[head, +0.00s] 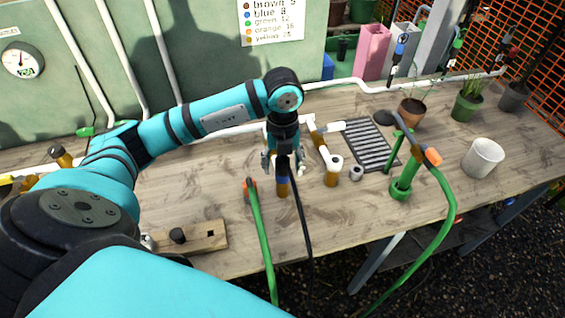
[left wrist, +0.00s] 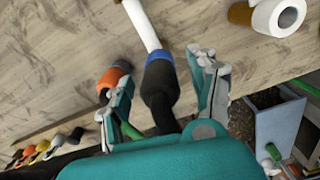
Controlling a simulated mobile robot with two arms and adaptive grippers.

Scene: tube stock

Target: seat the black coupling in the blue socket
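The black coupling (left wrist: 160,88) is between the two fingers of my left gripper (left wrist: 160,76) in the left wrist view. A gap shows on each side of it, so the gripper looks open around it. Its far end meets the blue socket (left wrist: 159,57), in line with it; how deep it sits cannot be told. In the head view my left gripper (head: 284,160) is above the bench, over the blue-banded post of the socket (head: 283,181). The coupling is mostly hidden there by the gripper. A black hose (head: 302,220) hangs from it. My right gripper is not in view.
An orange coupling on a green hose (head: 256,215) lies left of the socket; in the left wrist view the orange coupling (left wrist: 111,76) is close by the left finger. A brown post (head: 332,176) and a green socket (head: 402,185) stand to the right. A white pot (head: 483,159) is farther right.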

